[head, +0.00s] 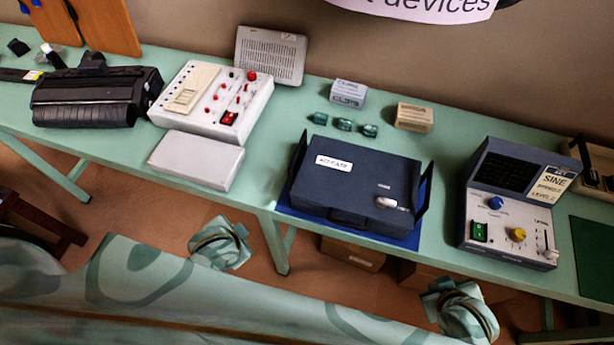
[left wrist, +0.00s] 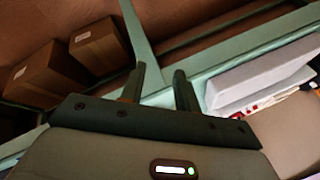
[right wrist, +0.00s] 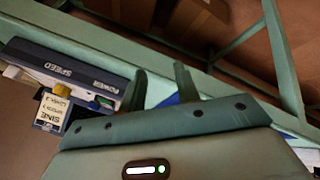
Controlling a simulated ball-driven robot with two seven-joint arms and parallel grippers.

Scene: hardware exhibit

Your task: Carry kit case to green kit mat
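The kit case (head: 355,180) is a dark blue box with a "KIT CASE" label and an upright dark flap at each end. It lies flat on a blue mat (head: 412,241) on the bench. The green kit mat (head: 592,255) is a dark green sheet at the right edge of the head view, partly cut off. My left gripper (left wrist: 160,70) is open and empty, with the bench edge behind its fingers. My right gripper (right wrist: 161,70) is open and empty, with a bit of blue beyond its fingers. Neither gripper's fingers show clearly in the head view.
The signal generator (head: 510,205) stands between the case and the green mat. Several small green parts (head: 344,124) and two small boxes (head: 414,117) lie behind the case. A white box (head: 197,160) lies to its left. Cardboard boxes (head: 352,253) sit under the bench.

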